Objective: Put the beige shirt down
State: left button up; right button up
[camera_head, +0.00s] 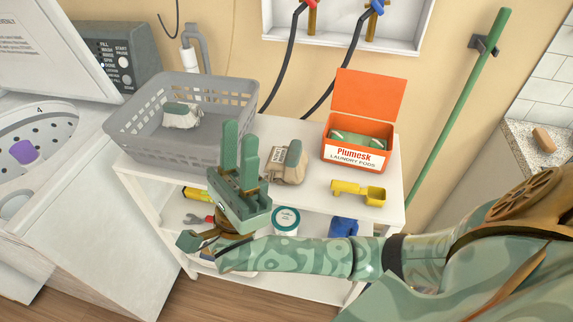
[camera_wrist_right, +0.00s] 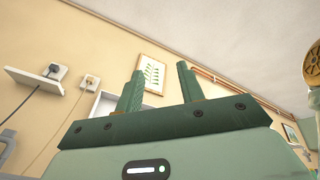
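My right gripper (camera_head: 241,133) stands fingers-up over the front of the white cart. It also shows in the right wrist view (camera_wrist_right: 159,70), with its fingers apart and nothing between them. A small beige and green bundle (camera_head: 288,165) with a printed label sits on the cart top, just right of the gripper. I cannot tell whether either bundle is the beige shirt; no plainly spread shirt shows. My left gripper is not in view.
An open orange pod box (camera_head: 357,150) and a yellow scoop (camera_head: 358,190) stand on the cart top (camera_head: 312,200). A white tub (camera_head: 286,220) is on the shelf below. An open washer (camera_head: 40,140) is at left. A green pole (camera_head: 460,110) leans at right.

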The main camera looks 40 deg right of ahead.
jog(key=w+d+f+t+y, duration=0.1)
jog(key=w+d+f+y, duration=0.25)
jog(key=f+y, duration=0.3)
jog(key=m+g+y, duration=0.4)
jog(key=g+y, duration=0.2)
jog(key=y, duration=0.1)
send_near(292, 159)
jog(key=shift+y, duration=0.25)
jog(key=b+x, duration=0.1)
jog(key=x, duration=0.5)
jog(key=shift+w+d+r, duration=0.1)
jog(key=shift+d+r, duration=0.1)
jog(key=shift+d, duration=0.2)
jog(key=b+x, duration=0.1)
jog(key=x, duration=0.5)
jog(key=shift+w+a, duration=0.1)
jog(key=shift+w, duration=0.05)
jog(key=shift+c, duration=0.4)
grip_shut()
